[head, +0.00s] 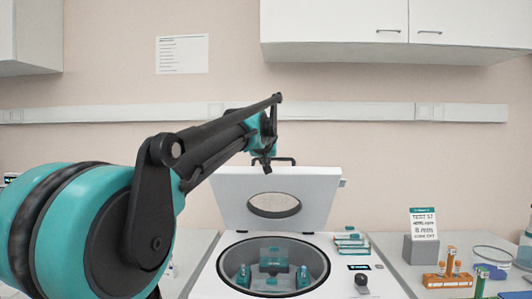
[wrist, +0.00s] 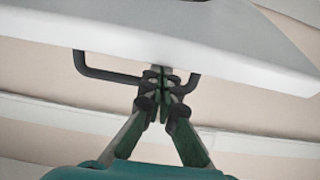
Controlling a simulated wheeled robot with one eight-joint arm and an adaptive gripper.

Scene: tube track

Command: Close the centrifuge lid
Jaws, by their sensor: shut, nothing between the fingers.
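The centrifuge lid (head: 318,186) stands raised and tilted back behind the open centrifuge (head: 208,281), with a round window in its middle. A dark handle (head: 284,160) sits at the lid's top edge. In the wrist view the lid's white edge (wrist: 220,52) crosses the top, with the handle (wrist: 95,70) below it. My gripper (wrist: 163,78) is shut and empty, its fingertips at the handle's middle, close to the lid edge; I cannot tell whether they touch. In the head view my gripper (head: 264,166) is by the lid's top edge. Teal tube holders (head: 273,262) show inside the bowl.
To the right stand a sign on a grey block (head: 421,250) and an orange rack (head: 447,280). Wall cabinets (head: 340,22) hang above. The space above the bowl looks clear.

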